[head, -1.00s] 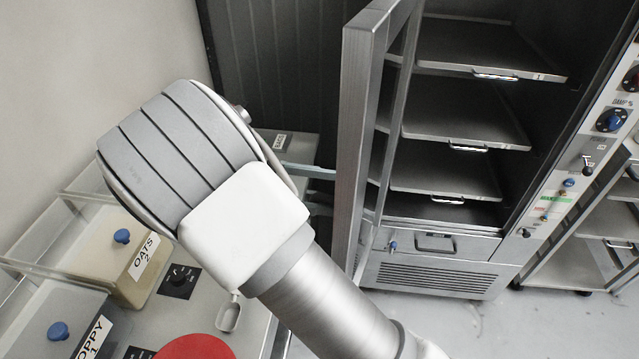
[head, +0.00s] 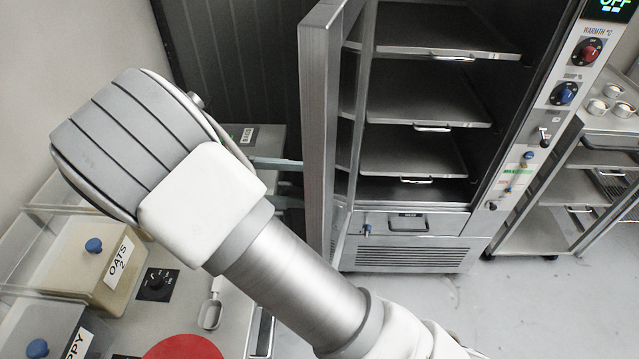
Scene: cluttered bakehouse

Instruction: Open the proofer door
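The proofer is a tall steel cabinet with a dark interior and several shelves (head: 430,105), standing at centre right. Its door (head: 318,130) stands swung open at the left side of the cabinet and is seen nearly edge-on, so the shelves show freely. My arm crosses the lower left, with its large grey and white joint left of the door. My gripper is not visible; the joint and the door hide what lies behind them. A thin pale bar (head: 277,164) runs from behind the joint to the door's outer side; I cannot tell what it is.
A counter at lower left holds a bin labelled oats (head: 98,262), a scoop (head: 211,305) and a red disc (head: 184,348). The control panel (head: 565,92) is on the proofer's right. A rack (head: 540,215) stands further right. The floor (head: 430,310) in front is clear.

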